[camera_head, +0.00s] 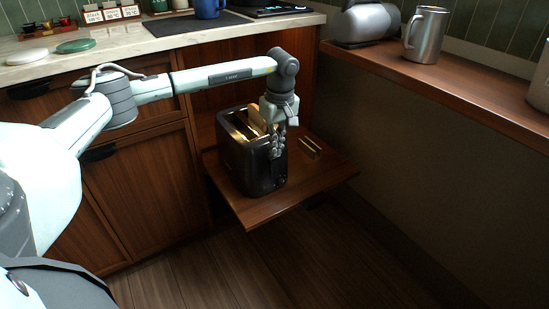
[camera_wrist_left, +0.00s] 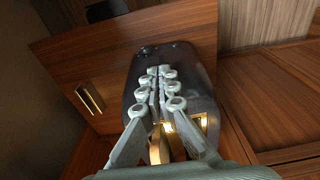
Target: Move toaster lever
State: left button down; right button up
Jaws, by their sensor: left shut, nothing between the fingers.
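A dark toaster (camera_head: 240,168) stands upright on a wooden pull-out shelf (camera_head: 325,172). Slices of bread show in its lit top slots. My left gripper (camera_head: 277,152) points down at the toaster's right end, its fingers together with nothing between them. In the left wrist view the shut fingers (camera_wrist_left: 156,75) lie over the toaster's dark body (camera_wrist_left: 200,90), with the glowing slot and bread near the bottom. The lever cannot be made out in either view; the fingers cover part of that end. I cannot tell whether they touch the toaster.
A brass handle (camera_head: 309,147) is set in the shelf beside the toaster. The counter (camera_head: 140,48) is behind to the left, with a blue mug (camera_head: 207,9). A raised wooden ledge (camera_head: 460,85) at the right holds a metal pitcher (camera_head: 426,35). The shelf's front is clear.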

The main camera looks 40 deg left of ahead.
dwell(0.3)
pick_arm(q)
notch_tip(320, 180, down, 6)
jog(key=s+d+b, duration=0.1)
jog(key=d+b, duration=0.1)
jog(key=shift+d+f, duration=0.15)
jog(key=shift+d, duration=0.25)
dwell(0.6)
jog(key=shift+s, duration=0.1)
notch_tip(320, 180, up, 12)
jog(key=d, duration=0.1)
jog(key=shift+s, duration=0.2)
dwell(0.4)
